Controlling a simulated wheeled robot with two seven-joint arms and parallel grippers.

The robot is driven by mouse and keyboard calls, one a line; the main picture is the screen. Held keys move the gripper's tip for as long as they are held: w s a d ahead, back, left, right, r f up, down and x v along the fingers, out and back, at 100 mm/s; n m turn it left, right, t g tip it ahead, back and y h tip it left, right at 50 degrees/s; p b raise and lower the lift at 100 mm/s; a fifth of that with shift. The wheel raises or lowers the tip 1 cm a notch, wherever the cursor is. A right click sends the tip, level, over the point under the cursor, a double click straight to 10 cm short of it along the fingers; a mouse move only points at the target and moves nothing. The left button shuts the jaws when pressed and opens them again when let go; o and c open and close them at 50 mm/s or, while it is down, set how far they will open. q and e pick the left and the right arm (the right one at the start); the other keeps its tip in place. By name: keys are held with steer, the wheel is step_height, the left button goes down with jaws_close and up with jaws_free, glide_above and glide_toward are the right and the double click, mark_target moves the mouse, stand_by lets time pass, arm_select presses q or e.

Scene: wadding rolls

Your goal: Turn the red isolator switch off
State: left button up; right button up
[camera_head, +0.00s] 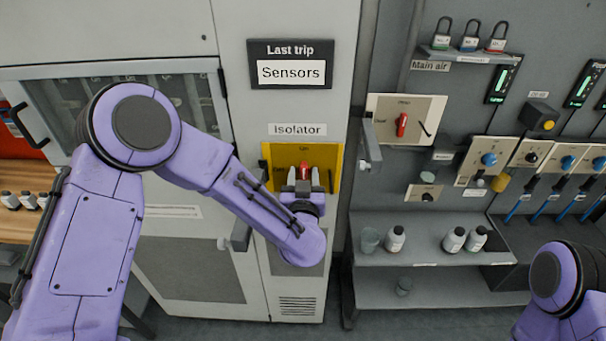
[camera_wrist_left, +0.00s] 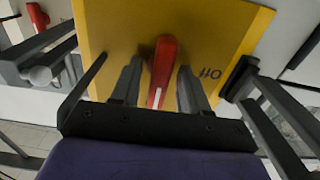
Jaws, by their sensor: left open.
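The red isolator switch (camera_head: 304,168) sits on a yellow plate (camera_head: 330,158) on the grey cabinet, under the label "Isolator" (camera_head: 297,129). In the left wrist view the red handle (camera_wrist_left: 163,62) stands nearly upright, leaning slightly, with a white line on it. My left gripper (camera_head: 303,178) is at the plate; in the left wrist view its two fingers (camera_wrist_left: 156,88) are open, one on each side of the handle's lower part. Gaps show beside the handle, but I cannot tell whether either finger touches it. My right arm shows at the lower right; its gripper is out of view.
A second red switch (camera_head: 402,124) is on a cream plate to the right. Bottles (camera_head: 395,239) stand on a shelf (camera_head: 425,256) below it. A dark handle (camera_head: 241,236) juts from the cabinet near my left forearm.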

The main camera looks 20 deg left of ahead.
arm_select(q)
jaws_close()
steer(key=shift+f+n, duration=0.1)
steer(key=shift+n, duration=0.2)
steer(key=n+b, duration=0.3)
steer(key=n, duration=0.1)
steer(key=shift+f+n, duration=0.15)
steer(key=shift+n, duration=0.15)
steer(key=n+b, duration=0.3)
steer(key=n, duration=0.1)
steer(key=shift+a+f+n+b, duration=0.1)
steer(key=shift+n+b, duration=0.2)
steer(key=n+b, duration=0.4)
steer(key=n, duration=0.1)
steer(key=shift+n+b, duration=1.25)
steer(key=shift+n, duration=0.35)
